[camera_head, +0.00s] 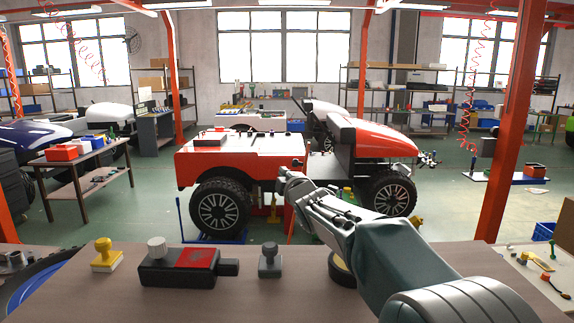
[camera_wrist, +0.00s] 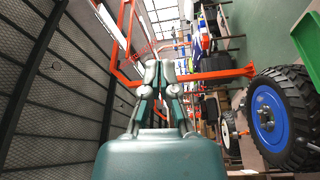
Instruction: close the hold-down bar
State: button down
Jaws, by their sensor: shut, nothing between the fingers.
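My gripper (camera_head: 287,180) is raised over the far side of the bench, in front of the red and white cart (camera_head: 240,158). In the wrist view my gripper's fingers (camera_wrist: 160,72) are together with nothing between them, and they touch nothing that I can make out. I cannot make out a hold-down bar for certain in either view. A dark block (camera_head: 165,272) with a red top plate (camera_head: 196,258) and a pale knob (camera_head: 156,247) lies on the bench, left of my arm.
A yellow stamp-shaped piece (camera_head: 104,256) and a grey one (camera_head: 270,261) stand on the brown bench top (camera_head: 60,293). A dark round piece (camera_head: 340,270) is partly behind my arm. A red post (camera_head: 512,120) rises at right. A blue-hubbed wheel (camera_wrist: 268,118) shows in the wrist view.

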jog(key=w+d, duration=0.1)
jog(key=w, duration=0.7)
jog(key=shift+f, duration=0.2)
dwell(0.4)
jog(key=d+f+m+t, duration=0.1)
jog(key=d+f+m, duration=0.2)
jog(key=d, duration=1)
jog(key=shift+d, duration=0.35)
jog(key=shift+a, duration=0.1)
